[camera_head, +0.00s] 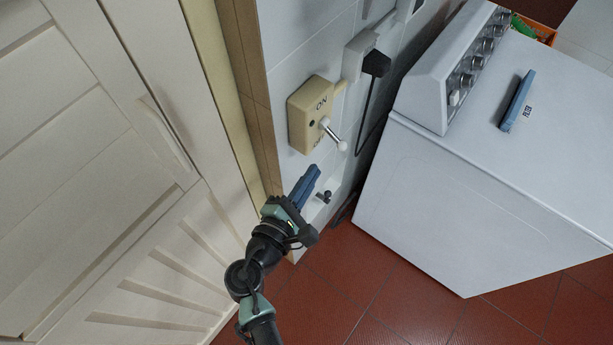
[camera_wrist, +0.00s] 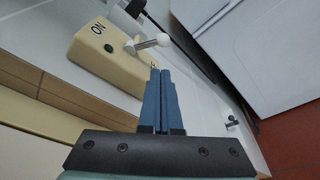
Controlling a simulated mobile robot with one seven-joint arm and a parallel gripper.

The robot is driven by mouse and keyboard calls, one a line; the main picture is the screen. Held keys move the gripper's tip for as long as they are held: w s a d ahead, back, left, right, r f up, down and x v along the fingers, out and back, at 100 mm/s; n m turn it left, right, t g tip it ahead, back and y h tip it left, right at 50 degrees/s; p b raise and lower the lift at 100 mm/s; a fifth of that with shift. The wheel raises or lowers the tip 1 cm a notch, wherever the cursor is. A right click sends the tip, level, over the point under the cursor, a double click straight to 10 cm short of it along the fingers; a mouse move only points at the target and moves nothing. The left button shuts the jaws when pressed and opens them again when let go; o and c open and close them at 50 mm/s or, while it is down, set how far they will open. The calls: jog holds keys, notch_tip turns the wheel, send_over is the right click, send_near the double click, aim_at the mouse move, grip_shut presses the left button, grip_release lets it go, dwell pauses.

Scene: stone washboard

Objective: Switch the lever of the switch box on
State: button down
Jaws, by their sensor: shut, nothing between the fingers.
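A beige switch box (camera_head: 309,115) is fixed to the white tiled wall, with ON printed near its upper end. The box (camera_wrist: 100,58) and the lever (camera_wrist: 152,42) also show in the wrist view. My gripper (camera_head: 313,171) is shut and empty, just below the box and lever. In the wrist view its blue fingertips (camera_wrist: 160,72) are together beside the box's lower end, and the lever lies beyond them. Contact cannot be told.
A white washing machine (camera_head: 480,190) stands to the right. A black plug (camera_head: 376,64) with a cable hangs from a socket beside the box. A small dark tap (camera_head: 324,197) is low on the wall. A cream door (camera_head: 90,150) fills the left.

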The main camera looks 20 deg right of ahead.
aim_at(334, 137)
jog(key=x, duration=0.6)
jog(key=shift+p, duration=0.4)
jog(key=shift+w+d, duration=0.1)
jog(key=shift+w, duration=0.1)
